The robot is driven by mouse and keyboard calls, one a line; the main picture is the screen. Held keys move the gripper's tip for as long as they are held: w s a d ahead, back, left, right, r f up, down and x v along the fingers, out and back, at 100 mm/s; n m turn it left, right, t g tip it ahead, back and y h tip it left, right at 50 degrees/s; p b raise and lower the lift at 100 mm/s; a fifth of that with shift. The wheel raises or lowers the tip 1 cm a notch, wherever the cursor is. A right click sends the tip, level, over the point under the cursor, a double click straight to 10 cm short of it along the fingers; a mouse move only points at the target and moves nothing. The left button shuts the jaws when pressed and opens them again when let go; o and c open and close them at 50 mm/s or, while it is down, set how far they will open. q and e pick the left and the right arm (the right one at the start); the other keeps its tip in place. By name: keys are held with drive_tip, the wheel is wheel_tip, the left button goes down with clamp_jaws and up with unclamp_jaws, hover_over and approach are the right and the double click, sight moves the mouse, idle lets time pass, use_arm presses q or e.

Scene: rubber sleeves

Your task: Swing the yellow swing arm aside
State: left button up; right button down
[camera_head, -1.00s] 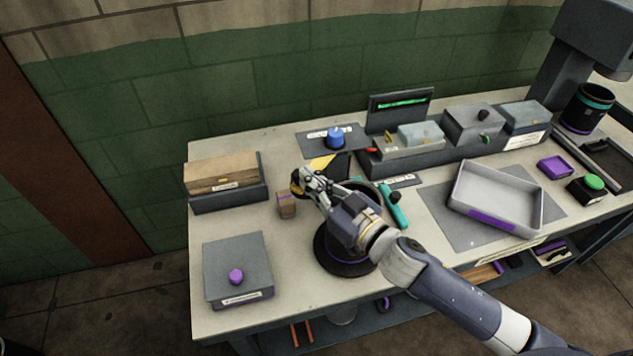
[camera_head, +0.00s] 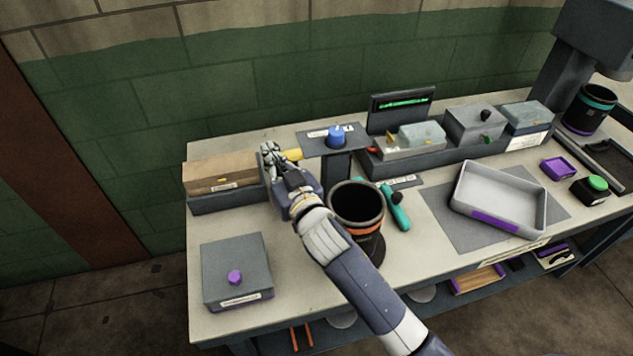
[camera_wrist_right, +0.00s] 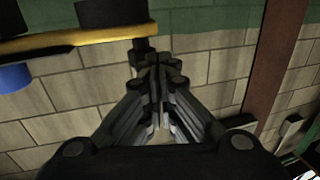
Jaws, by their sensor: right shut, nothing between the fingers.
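The yellow swing arm shows in the head view only as a short yellow piece (camera_head: 292,155) just right of my right gripper's fingers; the rest is hidden or hard to make out. In the right wrist view it is a long yellow bar (camera_wrist_right: 75,38) across the upper left, with dark blocks above it and a blue part below. My right gripper (camera_head: 270,151) is shut and empty, close beside the arm's left end. In the wrist view its closed fingertips (camera_wrist_right: 156,65) are near the bar's end; I cannot tell whether they touch. My left gripper is not in view.
A black cup with an orange band (camera_head: 357,207) stands just right of my right arm. A blue knob (camera_head: 336,138) sits on the grey plate behind. A brown box (camera_head: 222,172) is left of the gripper. A grey tray (camera_head: 492,215) lies right.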

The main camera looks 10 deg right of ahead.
drive_tip(key=shift+x, duration=1.9)
drive_tip(key=shift+d, duration=0.1)
